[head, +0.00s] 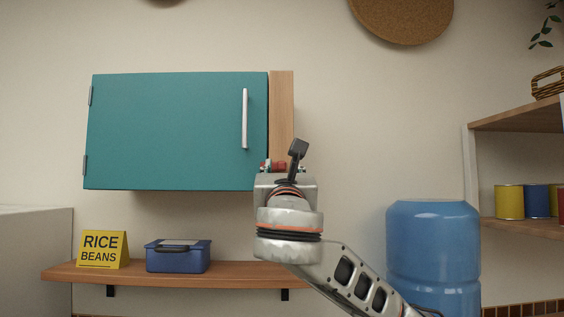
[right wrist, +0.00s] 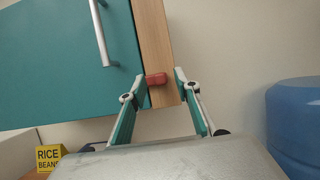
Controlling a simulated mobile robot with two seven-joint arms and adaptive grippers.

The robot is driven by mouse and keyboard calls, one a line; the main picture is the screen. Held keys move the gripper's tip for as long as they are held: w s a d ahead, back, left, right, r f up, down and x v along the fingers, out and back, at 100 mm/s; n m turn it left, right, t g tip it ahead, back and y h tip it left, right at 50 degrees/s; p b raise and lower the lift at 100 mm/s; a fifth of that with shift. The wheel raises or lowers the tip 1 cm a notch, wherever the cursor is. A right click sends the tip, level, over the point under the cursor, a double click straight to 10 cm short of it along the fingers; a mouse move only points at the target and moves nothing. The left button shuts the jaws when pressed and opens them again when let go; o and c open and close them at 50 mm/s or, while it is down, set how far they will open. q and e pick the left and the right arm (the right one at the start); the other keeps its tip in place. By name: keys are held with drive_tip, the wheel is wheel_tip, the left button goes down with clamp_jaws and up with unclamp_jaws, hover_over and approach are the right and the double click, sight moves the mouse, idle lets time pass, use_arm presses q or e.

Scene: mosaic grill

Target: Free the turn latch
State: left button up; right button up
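The turn latch is a small red block (right wrist: 156,79) low on the wooden side strip (right wrist: 155,45) of the teal cabinet, beside the door's edge. It looks roughly horizontal; whether it overlaps the door is unclear. In the head view a bit of red (head: 279,166) shows above my wrist, the rest hidden. The teal door (head: 178,130) is closed, with a white upright bar handle (head: 245,118). My right gripper (right wrist: 162,80) is open, its fingertips apart to the left and right of the latch. Contact cannot be told. My left gripper is not in view.
Below the cabinet a wooden shelf (head: 225,276) holds a yellow rice and beans packet (head: 103,249) and a blue box (head: 178,257). A large blue water bottle (head: 432,245) stands right of my right arm. Side shelves (head: 520,119) with cans are farther right.

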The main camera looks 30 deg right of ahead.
drive_tip(key=shift+x, duration=0.8)
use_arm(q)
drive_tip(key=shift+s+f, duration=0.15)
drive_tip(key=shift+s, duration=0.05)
use_arm(e)
drive_tip(key=shift+w, duration=0.15)
clamp_jaws()
